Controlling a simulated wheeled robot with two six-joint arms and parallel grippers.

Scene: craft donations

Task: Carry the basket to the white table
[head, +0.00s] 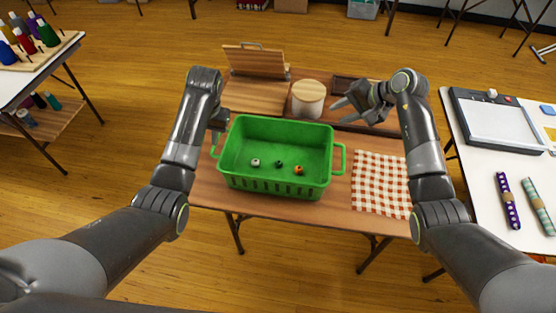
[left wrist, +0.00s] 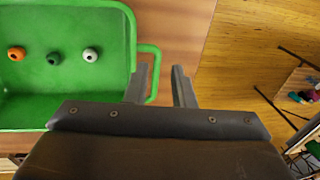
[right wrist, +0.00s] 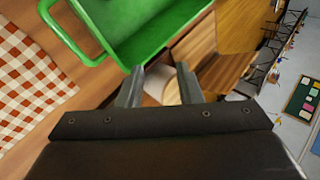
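The green basket (head: 262,184) stands on the wooden table, with three small balls inside: white, dark green and orange. Its left handle (left wrist: 157,62) is partly hidden by a finger in the left wrist view. My left gripper (left wrist: 160,85) is open at this handle, whose outer bar appears between the fingers; contact cannot be told. My right gripper (head: 346,109) is open and empty above the table, behind and apart from the right handle (head: 342,158). A white table (head: 478,178) stands at the right. Another white-topped table (head: 30,77) is at far left.
A checked cloth (head: 380,184) lies right of the basket. A round lidded container (head: 308,99) and a wooden stand (head: 256,61) are behind it. The right table holds a framed board (head: 500,122) and patterned rolls (head: 507,201). Floor gaps separate the tables.

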